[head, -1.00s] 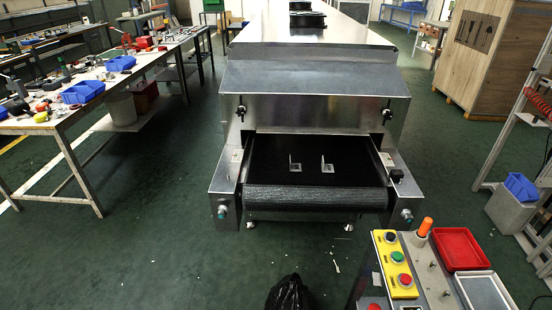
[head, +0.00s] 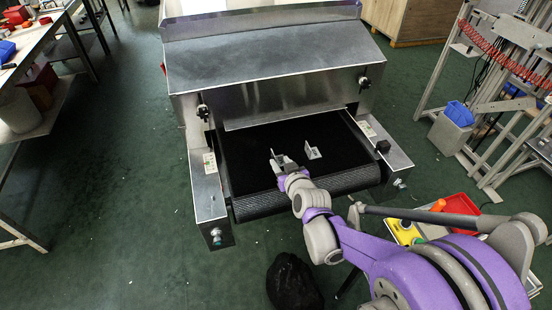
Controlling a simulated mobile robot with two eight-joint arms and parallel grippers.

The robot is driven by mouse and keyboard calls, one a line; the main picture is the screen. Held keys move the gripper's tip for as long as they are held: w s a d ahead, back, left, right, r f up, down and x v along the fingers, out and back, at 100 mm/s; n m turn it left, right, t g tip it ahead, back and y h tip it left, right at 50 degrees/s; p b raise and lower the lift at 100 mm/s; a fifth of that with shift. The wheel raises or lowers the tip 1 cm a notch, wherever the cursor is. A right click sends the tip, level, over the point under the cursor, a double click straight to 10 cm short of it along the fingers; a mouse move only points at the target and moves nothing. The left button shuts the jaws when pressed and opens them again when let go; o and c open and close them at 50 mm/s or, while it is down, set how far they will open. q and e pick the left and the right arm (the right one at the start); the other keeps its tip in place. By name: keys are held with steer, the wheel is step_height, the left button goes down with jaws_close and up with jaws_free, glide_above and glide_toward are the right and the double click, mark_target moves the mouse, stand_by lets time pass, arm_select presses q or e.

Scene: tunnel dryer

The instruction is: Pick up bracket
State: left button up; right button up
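Two small light metal brackets lie on the black belt of the tunnel dryer in the head view. The right bracket (head: 313,152) stands clear on the belt. The left bracket (head: 274,158) is partly hidden by my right gripper (head: 284,163), which is at it, over the belt's front part. The gripper is small and seen from behind, so I cannot tell whether its fingers are open or shut, or touch the bracket. My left gripper is not in view.
The belt (head: 245,165) comes out of the metal dryer housing (head: 270,65) between two side rails. A control stand with a red tray (head: 461,205) is partly behind my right arm. A black bag (head: 292,283) lies on the floor. A workbench (head: 30,45) stands at left.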

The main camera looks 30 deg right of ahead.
mark_target(279, 157)
steer(key=shift+x, duration=1.2)
steer(key=b+x, duration=0.1)
steer(key=x, duration=0.4)
steer(key=shift+a+f, duration=0.1)
steer(key=shift+f, duration=0.15)
steer(key=shift+c, duration=0.2)
jaws_close()
